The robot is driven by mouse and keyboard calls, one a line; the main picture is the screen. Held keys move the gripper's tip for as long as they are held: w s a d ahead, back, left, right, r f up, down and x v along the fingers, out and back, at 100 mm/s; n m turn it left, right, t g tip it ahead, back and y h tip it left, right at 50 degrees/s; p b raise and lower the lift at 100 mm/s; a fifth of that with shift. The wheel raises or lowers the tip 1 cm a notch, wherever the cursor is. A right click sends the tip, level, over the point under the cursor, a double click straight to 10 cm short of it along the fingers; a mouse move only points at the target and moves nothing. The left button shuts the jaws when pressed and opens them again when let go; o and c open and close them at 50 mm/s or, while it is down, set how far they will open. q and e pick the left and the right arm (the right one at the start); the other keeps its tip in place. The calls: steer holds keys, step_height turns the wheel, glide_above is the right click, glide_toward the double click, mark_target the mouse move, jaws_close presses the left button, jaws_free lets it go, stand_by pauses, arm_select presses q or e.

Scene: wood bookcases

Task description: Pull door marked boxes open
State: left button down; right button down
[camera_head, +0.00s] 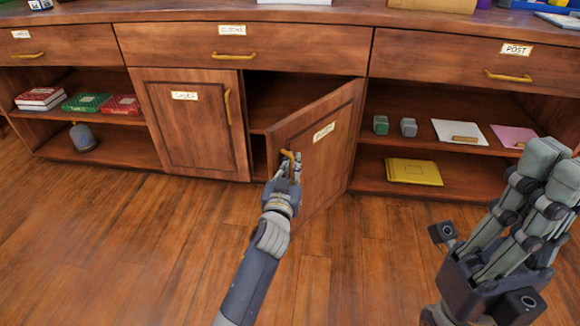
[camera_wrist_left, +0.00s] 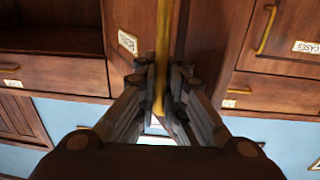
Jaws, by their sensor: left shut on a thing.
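The door with a small white label (camera_head: 330,150) stands partly open, swung out toward me with its hinge side at the right. The label's writing is too small to read surely in the head view; in the left wrist view the label (camera_wrist_left: 128,43) is tilted. My left gripper (camera_head: 290,165) is shut on the door's yellow handle (camera_wrist_left: 161,60), which runs between its fingers in the wrist view. Dark open space shows behind the door at its left. My right gripper (camera_head: 545,165) is raised at the right, away from the door and empty; its finger opening is unclear.
A closed door (camera_head: 190,125) with a yellow handle is directly left. Open shelves at the right hold a yellow folder (camera_head: 413,172) and small boxes. A drawer marked POST (camera_head: 480,62) is above them. The wooden floor (camera_head: 130,250) in front is clear.

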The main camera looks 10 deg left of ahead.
arm_select(q)
steer(key=shift+a+f, duration=0.35)
steer(key=shift+f, duration=0.05)
steer(key=c, duration=2)
jaws_free()
steer(key=shift+s+a+r, duration=0.1)
steer(key=shift+s, duration=0.05)
steer(key=shift+r, duration=0.15)
steer(key=s, duration=1.2)
steer(key=shift+a, duration=0.1)
